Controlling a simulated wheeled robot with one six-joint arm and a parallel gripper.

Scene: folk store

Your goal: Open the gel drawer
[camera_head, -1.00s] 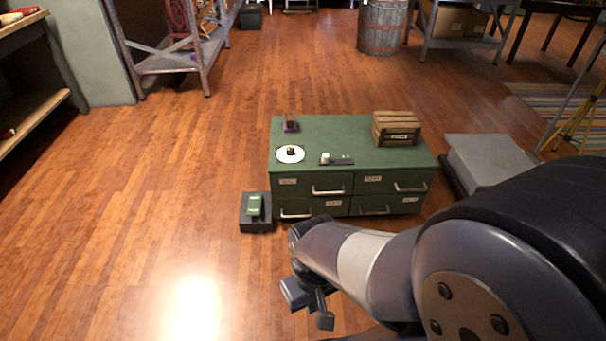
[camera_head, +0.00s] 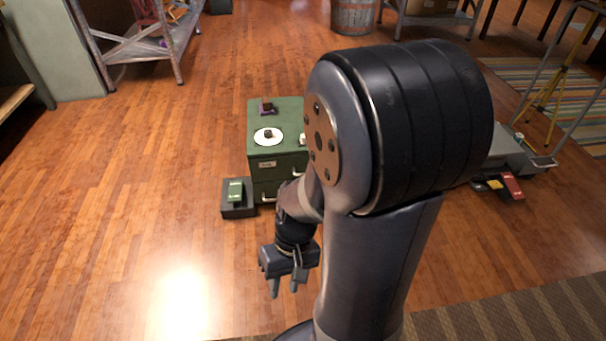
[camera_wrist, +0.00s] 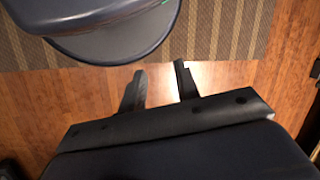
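The green drawer cabinet (camera_head: 256,140) stands on the floor, its right part hidden behind my arm in the head view.
A white plate (camera_head: 268,140) with a dark item and a small purple-based object (camera_head: 267,107) sit on the cabinet top. The floor in front and left is clear; a striped mat (camera_head: 540,318) lies front right.

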